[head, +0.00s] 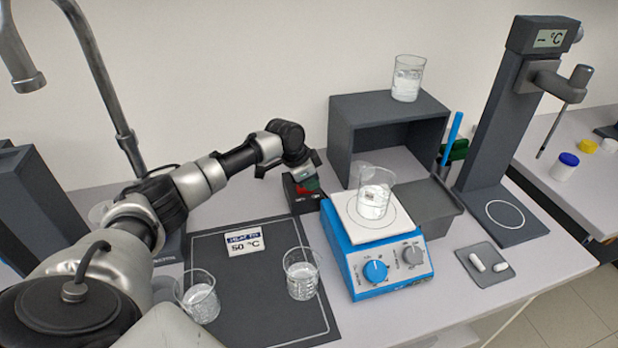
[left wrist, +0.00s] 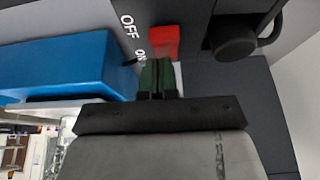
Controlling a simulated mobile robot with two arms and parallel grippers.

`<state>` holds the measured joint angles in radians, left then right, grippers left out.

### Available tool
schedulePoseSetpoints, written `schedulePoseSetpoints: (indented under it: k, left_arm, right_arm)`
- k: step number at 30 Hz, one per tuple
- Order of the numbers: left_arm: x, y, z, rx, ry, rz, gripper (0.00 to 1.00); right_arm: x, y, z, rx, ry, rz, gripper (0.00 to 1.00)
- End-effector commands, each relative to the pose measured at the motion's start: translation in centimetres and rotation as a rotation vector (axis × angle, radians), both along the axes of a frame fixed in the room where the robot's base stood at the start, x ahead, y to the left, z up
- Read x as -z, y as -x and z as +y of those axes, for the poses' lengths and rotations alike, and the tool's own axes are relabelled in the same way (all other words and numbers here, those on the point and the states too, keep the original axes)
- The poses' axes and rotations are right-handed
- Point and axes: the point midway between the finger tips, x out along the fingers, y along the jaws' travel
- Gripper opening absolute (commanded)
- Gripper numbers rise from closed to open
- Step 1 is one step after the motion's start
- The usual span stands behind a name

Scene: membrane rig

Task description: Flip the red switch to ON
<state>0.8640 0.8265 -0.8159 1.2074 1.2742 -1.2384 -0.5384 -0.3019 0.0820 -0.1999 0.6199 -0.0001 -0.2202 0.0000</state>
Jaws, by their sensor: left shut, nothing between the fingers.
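The red switch (left wrist: 165,42) sits on a dark box (head: 302,200) just left of the blue hotplate. White OFF and ON labels are beside it in the left wrist view. My left gripper (left wrist: 157,75) is shut and empty, its green fingertips pressed together right by the red switch, near the ON label. In the head view my left gripper (head: 306,187) reaches down over the box and partly hides the switch. I cannot tell whether the fingertips touch the switch, nor which way it is set. My right gripper is not in view.
The blue hotplate (head: 405,268) with a beaker (head: 374,194) on it stands close to the right of the box. Two beakers (head: 301,275) (head: 199,299) stand on the dark mat (head: 262,300) in front. A grey shelf (head: 343,135) is behind.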

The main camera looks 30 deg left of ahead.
Motion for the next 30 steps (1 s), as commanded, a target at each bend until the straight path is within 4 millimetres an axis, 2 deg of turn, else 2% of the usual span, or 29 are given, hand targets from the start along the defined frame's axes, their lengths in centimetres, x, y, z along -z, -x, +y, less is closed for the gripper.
schedulePoseSetpoints:
  k: [5,18,26,30]
  left_arm:
    - [0.1,0.1,0.1,-0.001,0.000,0.001,0.00]
    - [-0.3,1.3,1.1,-0.002,-0.001,0.002,0.00]
    - [-0.2,1.2,1.1,-0.001,0.000,0.000,0.00]
    - [-0.8,1.3,1.0,-0.001,0.001,-0.001,0.00]
  right_arm:
    - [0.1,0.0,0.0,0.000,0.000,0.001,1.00]
    - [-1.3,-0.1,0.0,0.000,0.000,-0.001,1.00]
    - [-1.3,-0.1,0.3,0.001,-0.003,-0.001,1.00]
    - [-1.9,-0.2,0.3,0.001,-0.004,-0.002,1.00]
